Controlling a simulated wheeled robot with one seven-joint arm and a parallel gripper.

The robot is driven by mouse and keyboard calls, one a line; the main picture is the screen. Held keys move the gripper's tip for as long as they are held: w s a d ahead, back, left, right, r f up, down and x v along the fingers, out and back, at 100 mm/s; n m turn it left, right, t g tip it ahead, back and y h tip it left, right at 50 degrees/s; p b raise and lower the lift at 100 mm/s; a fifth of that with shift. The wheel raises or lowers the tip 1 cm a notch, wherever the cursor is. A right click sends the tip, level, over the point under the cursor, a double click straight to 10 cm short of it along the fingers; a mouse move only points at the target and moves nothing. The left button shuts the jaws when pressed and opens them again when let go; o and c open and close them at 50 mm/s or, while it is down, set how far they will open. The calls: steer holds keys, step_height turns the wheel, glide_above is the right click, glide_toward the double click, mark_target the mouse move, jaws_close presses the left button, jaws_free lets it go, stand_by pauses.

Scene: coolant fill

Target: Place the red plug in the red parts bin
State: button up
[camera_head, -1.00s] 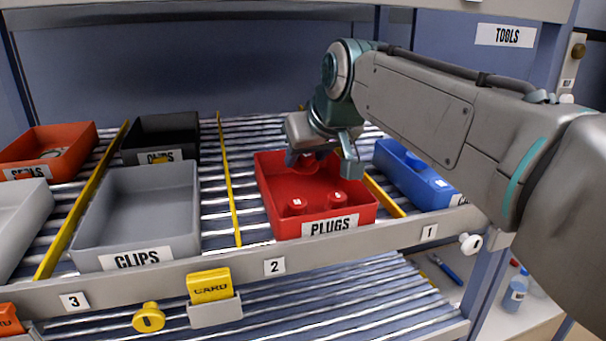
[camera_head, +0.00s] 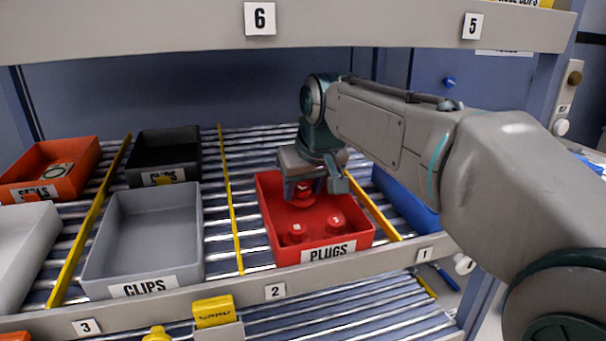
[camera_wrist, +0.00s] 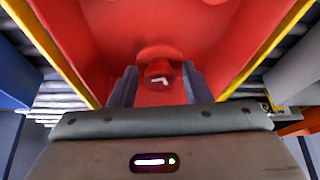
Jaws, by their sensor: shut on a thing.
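The red parts bin (camera_head: 284,254), labelled PLUGS, sits on the roller shelf above tag 2. My gripper (camera_head: 316,190) points down over the rear part of the bin and is shut on a red plug (camera_head: 304,194). In the wrist view the plug (camera_wrist: 160,52) sits between the two grey fingers (camera_wrist: 160,86), with the red bin walls (camera_wrist: 85,30) around it. Whether the held plug touches the bin floor I cannot tell. Two other red plugs stand in the front part of the bin, one at left (camera_head: 297,232) and one at right (camera_head: 336,227).
A grey CLIPS bin (camera_head: 145,270) stands to the left, beyond a yellow divider (camera_head: 230,205). A blue bin (camera_head: 405,195) is on the right, partly behind my arm. An upper shelf edge (camera_head: 350,30) runs above. A yellow card holder (camera_head: 213,310) hangs on the front rail.

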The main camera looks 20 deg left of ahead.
steer(key=shift+w+a+r+g+h+p, duration=0.1)
steer(key=shift+r+g+h+p, duration=0.25)
steer(key=shift+p, duration=0.9)
step_height(320, 180, down, 2)
steer(key=shift+f+b, duration=0.2)
steer(key=shift+b, duration=0.95)
steer(key=o, duration=1)
steer(key=shift+r, duration=0.1)
steer(key=p+v, duration=0.1)
steer(key=v, duration=0.2)
steer(key=shift+r, duration=0.2)
steer(key=s+d, duration=0.2)
steer(key=s, duration=0.1)
steer(key=s+d, duration=0.5)
steer(key=s, duration=0.1)
steer(key=shift+s+d+f, duration=0.15)
steer(key=shift+s+f, duration=0.05)
steer(key=shift+s, duration=0.1)
